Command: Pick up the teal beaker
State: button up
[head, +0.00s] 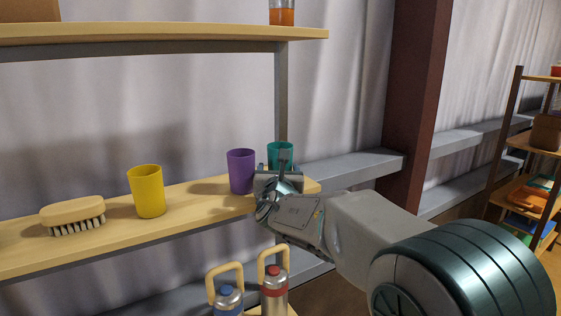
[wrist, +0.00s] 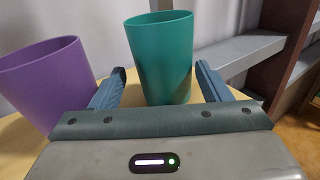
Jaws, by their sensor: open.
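The teal beaker (head: 280,153) stands upright near the right end of the wooden shelf, partly hidden behind my gripper in the head view. In the wrist view the teal beaker (wrist: 162,58) stands straight ahead, between and a little beyond the two fingers. My gripper (wrist: 160,82) is open, with a finger on each side of the beaker's lower part and nothing held. In the head view my gripper (head: 280,172) is at the shelf's front edge. Whether a finger touches the beaker I cannot tell.
A purple beaker (head: 241,171) stands close left of the teal one, beside my left finger in the wrist view (wrist: 45,80). A yellow beaker (head: 147,191) and a brush (head: 73,215) are further left on the shelf (head: 190,205). Two bottles with handles (head: 273,290) stand below.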

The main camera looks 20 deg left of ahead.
jog(key=shift+d+p+x, duration=0.15)
jog(key=shift+p+x, duration=0.5)
jog(key=shift+x, duration=0.75)
jog(key=shift+d+p+x, duration=0.1)
jog(key=shift+p+x, duration=0.55)
jog(key=shift+x, duration=0.75)
jog(key=c, duration=0.8)
